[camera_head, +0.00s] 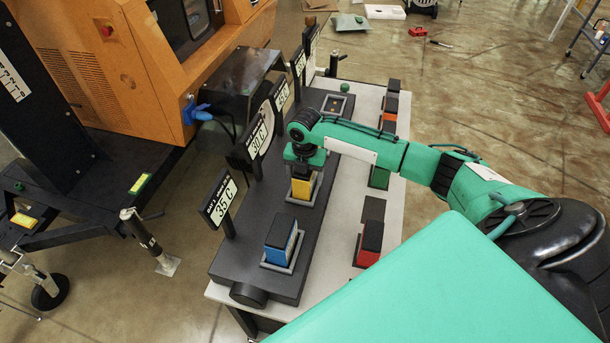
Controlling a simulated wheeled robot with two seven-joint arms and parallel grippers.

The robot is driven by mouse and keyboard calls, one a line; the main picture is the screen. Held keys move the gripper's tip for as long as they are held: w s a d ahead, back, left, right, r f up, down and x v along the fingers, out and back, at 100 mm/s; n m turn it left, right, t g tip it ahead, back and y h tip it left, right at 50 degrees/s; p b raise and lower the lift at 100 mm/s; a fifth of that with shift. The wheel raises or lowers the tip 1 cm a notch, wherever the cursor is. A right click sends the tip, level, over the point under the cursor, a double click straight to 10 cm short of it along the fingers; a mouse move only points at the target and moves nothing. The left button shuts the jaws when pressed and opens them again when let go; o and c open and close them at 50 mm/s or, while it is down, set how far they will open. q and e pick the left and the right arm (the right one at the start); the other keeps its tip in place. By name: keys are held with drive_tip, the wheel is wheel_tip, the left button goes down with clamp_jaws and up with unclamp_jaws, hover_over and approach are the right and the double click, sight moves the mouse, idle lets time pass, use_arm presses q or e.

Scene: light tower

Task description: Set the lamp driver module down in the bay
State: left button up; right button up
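My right gripper (302,168) points straight down at the top of a yellow module with a dark top (301,188). Its fingers are hard to make out against the dark top, so I cannot tell if they are closed on it. The yellow module is upright, inside or just above a grey-framed bay (317,188) on the long dark base (258,207); whether it rests on the bay floor is hidden. No label shows which module is the lamp driver. My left gripper is not in view.
A blue module (281,238) stands in the nearer bay. Another framed bay (335,104) at the far end looks empty. Red (366,253), green (379,178) and orange (390,107) modules stand on the right side of the white table (340,222). Signposts, one reading 35 C (219,201), line the left edge.

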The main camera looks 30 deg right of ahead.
wheel_tip(320, 180, up, 11)
drive_tip(key=shift+f+b, duration=0.2)
drive_tip(key=shift+b, duration=0.95)
drive_tip(key=shift+r, duration=0.75)
